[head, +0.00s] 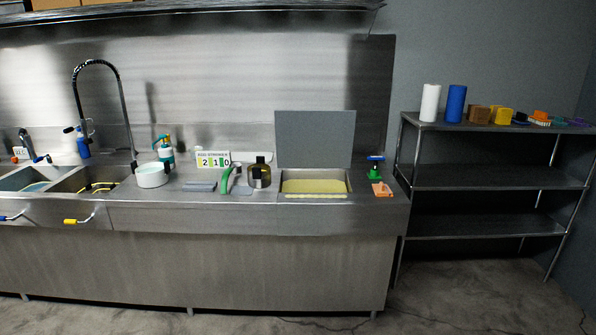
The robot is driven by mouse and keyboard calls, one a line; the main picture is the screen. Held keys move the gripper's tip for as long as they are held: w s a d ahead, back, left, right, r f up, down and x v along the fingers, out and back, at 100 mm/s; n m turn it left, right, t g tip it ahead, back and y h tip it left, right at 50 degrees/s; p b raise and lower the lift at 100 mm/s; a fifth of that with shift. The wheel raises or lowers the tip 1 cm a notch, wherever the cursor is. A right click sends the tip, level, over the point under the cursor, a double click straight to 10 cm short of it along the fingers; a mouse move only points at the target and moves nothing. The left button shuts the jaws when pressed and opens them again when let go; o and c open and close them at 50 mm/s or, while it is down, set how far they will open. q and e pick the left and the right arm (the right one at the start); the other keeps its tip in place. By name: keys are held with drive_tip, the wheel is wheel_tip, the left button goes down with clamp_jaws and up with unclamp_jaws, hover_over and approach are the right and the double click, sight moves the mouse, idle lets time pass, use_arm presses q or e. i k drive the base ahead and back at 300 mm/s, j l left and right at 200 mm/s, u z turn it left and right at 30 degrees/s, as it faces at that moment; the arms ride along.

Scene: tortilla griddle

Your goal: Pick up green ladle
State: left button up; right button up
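A small green and blue item (375,168) stands farther right, past the griddle. Neither of my grippers shows in the head view.
Sinks are at left. A steel shelf (490,178) stands at right. Floor (450,290) before it is clear.

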sight(235, 169)
drive_tip(key=i+u, duration=0.2)
drive_tip(key=i, duration=0.2)
drive_tip(key=i+l+u, duration=0.15)
drive_tip(key=i, duration=0.3)
drive_tip(key=i+l+u, duration=0.2)
drive_tip(key=i, duration=0.2)
drive_tip(key=i+l+u, duration=0.2)
drive_tip(key=i, duration=0.2)
